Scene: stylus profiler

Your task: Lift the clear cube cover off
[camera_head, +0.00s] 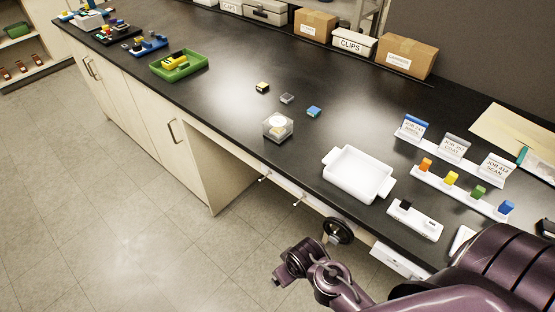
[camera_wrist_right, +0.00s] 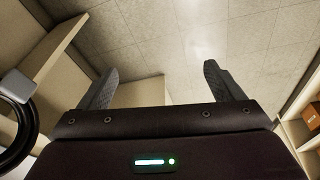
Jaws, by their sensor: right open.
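The clear cube cover (camera_head: 278,127) stands on the black bench near its front edge, with a pale round item visible inside it. My right gripper (camera_head: 283,278) hangs in front of the bench, below the counter top, well short of the cover. In the right wrist view my right gripper (camera_wrist_right: 165,92) has its two fingers spread wide with nothing between them; the floor and cabinet show beyond. My left gripper does not show in either view.
A white tray (camera_head: 345,190) lies right of the cover. Small blocks (camera_head: 262,87), (camera_head: 287,98) and (camera_head: 314,111) lie behind it. A green tray (camera_head: 160,73) is farther left. A handwheel (camera_head: 338,231) sticks out at the bench front near my right arm.

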